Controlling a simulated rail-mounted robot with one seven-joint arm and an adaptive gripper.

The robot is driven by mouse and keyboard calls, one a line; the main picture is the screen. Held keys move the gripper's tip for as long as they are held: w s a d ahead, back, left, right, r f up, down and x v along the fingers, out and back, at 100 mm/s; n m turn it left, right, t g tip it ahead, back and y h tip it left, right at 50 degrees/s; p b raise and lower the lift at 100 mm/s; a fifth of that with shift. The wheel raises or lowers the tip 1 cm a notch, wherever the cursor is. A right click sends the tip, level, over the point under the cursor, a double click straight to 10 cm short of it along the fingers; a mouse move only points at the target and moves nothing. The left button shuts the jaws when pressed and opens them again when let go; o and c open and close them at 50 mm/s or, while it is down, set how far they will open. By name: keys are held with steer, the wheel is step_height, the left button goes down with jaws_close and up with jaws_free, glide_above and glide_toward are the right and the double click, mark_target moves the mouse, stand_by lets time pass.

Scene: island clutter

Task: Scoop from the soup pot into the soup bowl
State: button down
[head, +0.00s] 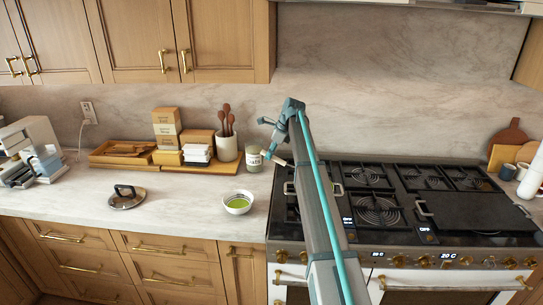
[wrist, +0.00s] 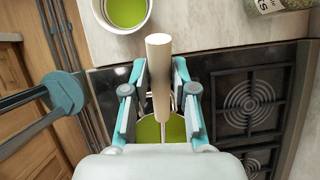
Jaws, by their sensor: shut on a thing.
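The soup bowl (head: 238,203) is white, holds green soup and stands on the counter left of the stove; it also shows at the top of the wrist view (wrist: 125,12). My gripper (wrist: 161,78) is shut on the pale wooden handle of a ladle (wrist: 159,50). The handle's end also shows in the head view (head: 279,161). Below the fingers, green soup (wrist: 150,131) shows on both sides of the thin shaft; I cannot tell whether it lies in the ladle or the pot. In the head view my arm hides the soup pot's body; what seem to be its side handles show.
A lid (head: 127,196) lies on the counter at left. A labelled jar (head: 254,158), a utensil crock (head: 228,146) and a wooden tray (head: 122,153) stand along the wall. A dark griddle (head: 471,212) covers the stove's right front. The counter around the bowl is clear.

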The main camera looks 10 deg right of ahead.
step_height(320, 180, down, 9)
steer(key=a+g+h, duration=0.1)
steer(key=g+h, duration=0.1)
steer(key=h, duration=0.2)
steer(key=shift+w+a+h, duration=0.35)
steer(key=shift+w+h, duration=0.05)
steer(key=shift+w, duration=0.05)
stand_by(0.7)
steer(key=shift+r, duration=0.1)
step_height(320, 180, up, 4)
steer(key=shift+f, duration=0.1)
stand_by(0.8)
steer(key=shift+w+f, duration=0.1)
stand_by(0.9)
